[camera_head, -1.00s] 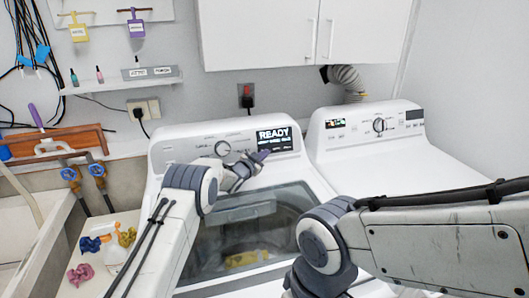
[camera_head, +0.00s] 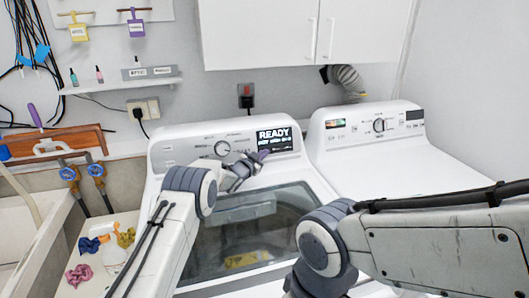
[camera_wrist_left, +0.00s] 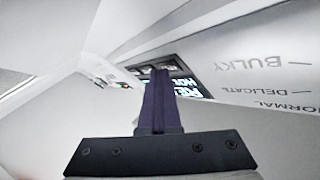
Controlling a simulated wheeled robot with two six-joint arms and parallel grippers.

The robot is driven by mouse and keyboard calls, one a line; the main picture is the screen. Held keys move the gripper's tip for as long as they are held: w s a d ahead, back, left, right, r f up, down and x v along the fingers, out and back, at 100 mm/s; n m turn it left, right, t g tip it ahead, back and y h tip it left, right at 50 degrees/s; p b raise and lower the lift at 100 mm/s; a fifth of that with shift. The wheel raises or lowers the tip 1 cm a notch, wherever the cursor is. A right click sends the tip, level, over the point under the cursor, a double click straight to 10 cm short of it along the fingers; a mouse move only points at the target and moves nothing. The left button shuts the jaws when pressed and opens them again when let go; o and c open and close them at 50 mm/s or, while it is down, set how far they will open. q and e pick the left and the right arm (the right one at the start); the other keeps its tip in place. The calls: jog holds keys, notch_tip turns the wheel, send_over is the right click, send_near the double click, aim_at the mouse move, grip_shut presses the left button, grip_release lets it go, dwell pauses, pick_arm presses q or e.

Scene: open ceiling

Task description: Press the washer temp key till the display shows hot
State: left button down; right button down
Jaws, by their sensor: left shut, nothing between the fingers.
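The white washer (camera_head: 172,153) stands in the middle, with a dial (camera_head: 222,148) and a black display (camera_head: 274,137) on its back panel. The display's top line reads READY. The smaller line under it is too small to read surely. My left gripper (camera_head: 264,155) is shut and empty, its purple fingertips at the display's lower edge. The temp key is not visible; I cannot tell if the tips touch it. In the left wrist view the shut fingers (camera_wrist_left: 160,100) cover part of the display (camera_wrist_left: 190,78); partial letters like RE and HO show. My right gripper is out of view.
A second white machine (camera_head: 400,165) stands to the right. White cabinets (camera_head: 262,35) hang above. At left are a sink edge (camera_head: 40,240), pipes and several small coloured items on the counter. My right arm crosses the lower right.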

pick_arm(q)
jog(key=shift+s+d+r, duration=0.15)
jog(key=shift+s+r, duration=0.05)
jog(key=shift+s, duration=0.45)
jog(key=shift+s+d+r+p, duration=0.3)
jog(key=shift+s+r, duration=0.05)
jog(key=shift+s, duration=0.35)
jog(key=shift+s+d+r+p, duration=0.25)
jog(key=shift+s+r+p, duration=0.05)
jog(key=shift+s, duration=0.4)
jog(key=shift+s+d+r, duration=0.1)
jog(key=shift+s+r, duration=0.05)
jog(key=shift+s, duration=0.3)
jog(key=shift+s+d+r, duration=0.1)
jog(key=shift+s, duration=0.3)
jog(key=shift+d, duration=0.1)
